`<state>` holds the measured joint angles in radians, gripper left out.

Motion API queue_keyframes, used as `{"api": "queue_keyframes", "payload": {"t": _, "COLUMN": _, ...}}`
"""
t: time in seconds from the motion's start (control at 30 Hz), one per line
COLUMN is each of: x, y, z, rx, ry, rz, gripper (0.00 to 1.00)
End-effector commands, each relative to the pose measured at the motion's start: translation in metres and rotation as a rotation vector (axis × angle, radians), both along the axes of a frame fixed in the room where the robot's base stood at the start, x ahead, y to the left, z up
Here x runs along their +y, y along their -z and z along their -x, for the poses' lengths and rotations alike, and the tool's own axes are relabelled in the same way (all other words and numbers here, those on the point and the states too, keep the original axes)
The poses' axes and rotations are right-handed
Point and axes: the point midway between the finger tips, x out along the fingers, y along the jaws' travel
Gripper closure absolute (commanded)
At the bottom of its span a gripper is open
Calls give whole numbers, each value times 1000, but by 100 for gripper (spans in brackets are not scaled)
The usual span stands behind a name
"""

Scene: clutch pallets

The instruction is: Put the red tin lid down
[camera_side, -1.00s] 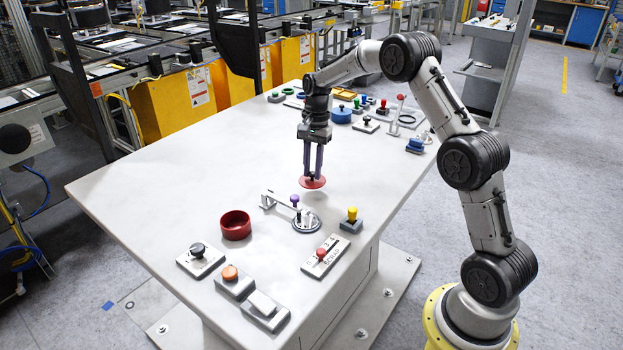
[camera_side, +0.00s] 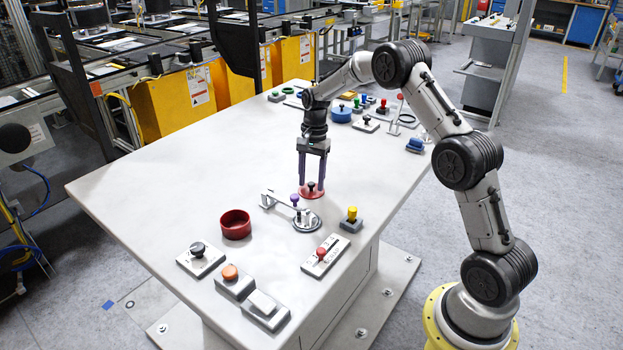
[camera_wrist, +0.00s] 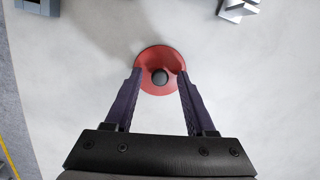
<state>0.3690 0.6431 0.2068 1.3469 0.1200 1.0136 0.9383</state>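The red tin lid (camera_side: 304,194) is a flat red disc with a dark knob, lying level on the white table top behind the purple-knobbed clamp. It also shows in the wrist view (camera_wrist: 158,53). My gripper (camera_side: 312,184) is just above the lid, pointing down, with its two purple fingers spread apart. In the wrist view my gripper (camera_wrist: 160,74) has one finger on each side of the knob, with a gap to it on both sides. The open red tin (camera_side: 236,226) stands on the table to the front left of the lid.
The purple-knobbed clamp (camera_side: 295,200) with its round metal base is close in front of the lid. A yellow-knobbed block (camera_side: 352,216) and a red-knobbed slider (camera_side: 321,254) stand nearer the front right edge. The table's left part is clear.

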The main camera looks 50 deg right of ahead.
Motion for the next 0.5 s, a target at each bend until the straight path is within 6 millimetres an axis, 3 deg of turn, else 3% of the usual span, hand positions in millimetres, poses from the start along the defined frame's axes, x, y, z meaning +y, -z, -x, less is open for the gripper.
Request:
{"api": "queue_keyframes", "payload": {"t": 0.27, "x": 0, "y": -6, "z": 0, "rx": -2, "ry": 0, "rz": 1, "gripper": 45}}
{"api": "queue_keyframes", "payload": {"t": 0.5, "x": -6, "y": -45, "z": -2, "rx": -5, "ry": 2, "rz": 2, "gripper": 45}}
